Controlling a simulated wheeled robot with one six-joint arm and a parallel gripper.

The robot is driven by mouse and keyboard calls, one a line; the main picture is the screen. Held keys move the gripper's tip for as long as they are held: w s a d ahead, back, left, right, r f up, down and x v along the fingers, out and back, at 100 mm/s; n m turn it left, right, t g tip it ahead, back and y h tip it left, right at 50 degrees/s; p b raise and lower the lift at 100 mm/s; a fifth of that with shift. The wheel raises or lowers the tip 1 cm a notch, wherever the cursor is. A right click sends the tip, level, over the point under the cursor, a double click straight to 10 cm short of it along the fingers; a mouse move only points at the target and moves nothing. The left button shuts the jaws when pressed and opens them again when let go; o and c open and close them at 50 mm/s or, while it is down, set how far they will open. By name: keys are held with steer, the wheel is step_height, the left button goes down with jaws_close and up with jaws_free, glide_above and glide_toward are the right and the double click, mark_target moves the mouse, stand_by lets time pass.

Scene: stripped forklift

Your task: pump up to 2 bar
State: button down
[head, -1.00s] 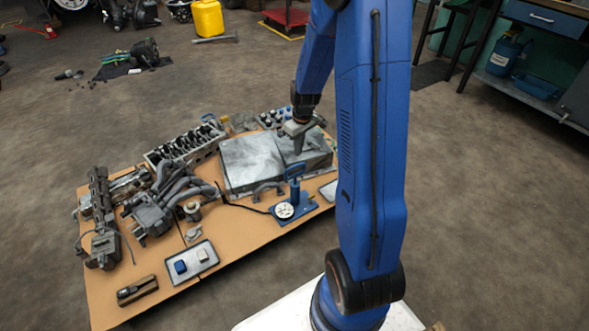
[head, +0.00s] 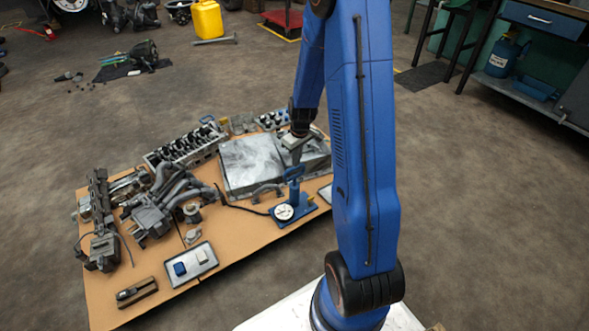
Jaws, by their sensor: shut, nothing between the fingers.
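A small blue hand pump stands on the cardboard sheet, with a blue upright handle (head: 294,174) and a blue base (head: 297,209). Its round white gauge (head: 284,211) faces up at the front left of the base; the needle is too small to read. My gripper (head: 296,157) is shut and empty, pointing down just above the pump handle. I cannot tell whether its fingertips touch the handle. A black hose (head: 242,208) runs left from the pump towards the engine parts.
The cardboard (head: 231,238) also bears a grey metal cover (head: 250,162) behind the pump, a cylinder head (head: 186,147), a manifold (head: 160,205) and a tray (head: 192,264) with a blue and a white block. A dark tool (head: 136,291) lies at the front left.

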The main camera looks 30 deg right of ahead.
steer(key=shift+f, duration=0.85)
steer(key=shift+w+f, duration=0.1)
steer(key=shift+f, duration=1.85)
steer(key=s, duration=0.2)
steer(key=s+r, duration=0.1)
steer(key=shift+d, duration=0.35)
steer(key=shift+r, duration=0.15)
step_height(320, 180, up, 17)
steer(key=s, duration=0.1)
steer(key=shift+s+d, duration=0.2)
steer(key=shift+s, duration=0.15)
steer(key=shift+w, duration=0.1)
stand_by(0.4)
steer(key=w+f, duration=0.3)
steer(key=f, duration=0.4)
steer(key=shift+w+a+f, duration=0.2)
steer(key=shift+w+a, duration=0.2)
steer(key=shift+a, duration=0.05)
